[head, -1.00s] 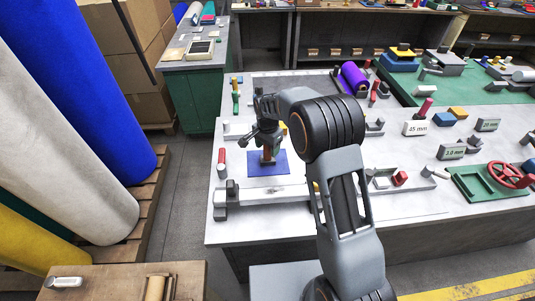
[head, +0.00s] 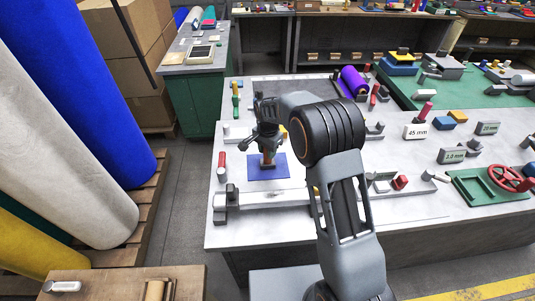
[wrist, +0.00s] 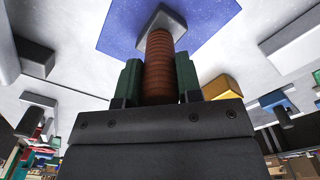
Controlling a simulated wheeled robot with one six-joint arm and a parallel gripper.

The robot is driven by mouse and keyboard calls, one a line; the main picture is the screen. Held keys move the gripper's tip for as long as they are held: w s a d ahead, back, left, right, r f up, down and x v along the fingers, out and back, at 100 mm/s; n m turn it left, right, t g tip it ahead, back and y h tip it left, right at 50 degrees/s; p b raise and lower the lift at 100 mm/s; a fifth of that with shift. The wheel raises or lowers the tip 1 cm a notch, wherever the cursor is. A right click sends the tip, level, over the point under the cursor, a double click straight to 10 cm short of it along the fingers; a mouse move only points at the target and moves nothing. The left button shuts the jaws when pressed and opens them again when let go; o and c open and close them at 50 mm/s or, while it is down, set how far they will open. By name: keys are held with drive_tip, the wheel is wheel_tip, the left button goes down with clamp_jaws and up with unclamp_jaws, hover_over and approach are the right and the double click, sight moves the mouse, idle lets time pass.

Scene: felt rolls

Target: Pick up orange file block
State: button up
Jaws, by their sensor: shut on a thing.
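The orange file block (wrist: 159,52) has a ribbed orange-brown handle and a grey base (wrist: 161,18). It stands on a blue felt sheet (wrist: 115,32), which also shows in the head view (head: 281,171). My gripper (head: 268,153) is above the sheet, pointing down. In the wrist view its green fingers (wrist: 159,80) are on both sides of the handle, shut on it. In the head view the gripper hides most of the block; its grey base (head: 268,163) shows below. The base appears to be touching the sheet.
A long grey bar (head: 270,196) with end blocks lies in front of the sheet. A red-topped post (head: 221,166) stands to the left. A yellow block (wrist: 217,87) is close to the gripper. A purple roll (head: 354,80) and several small tools occupy the table's back and right.

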drive_tip(key=shift+r, duration=0.55)
drive_tip(key=s+d+r+b, duration=0.3)
drive_tip(key=s+r+b, duration=0.2)
drive_tip(key=s+r, duration=0.7)
drive_tip(key=shift+s+d, duration=0.25)
drive_tip(key=shift+s, duration=0.55)
drive_tip(key=shift+f, duration=0.1)
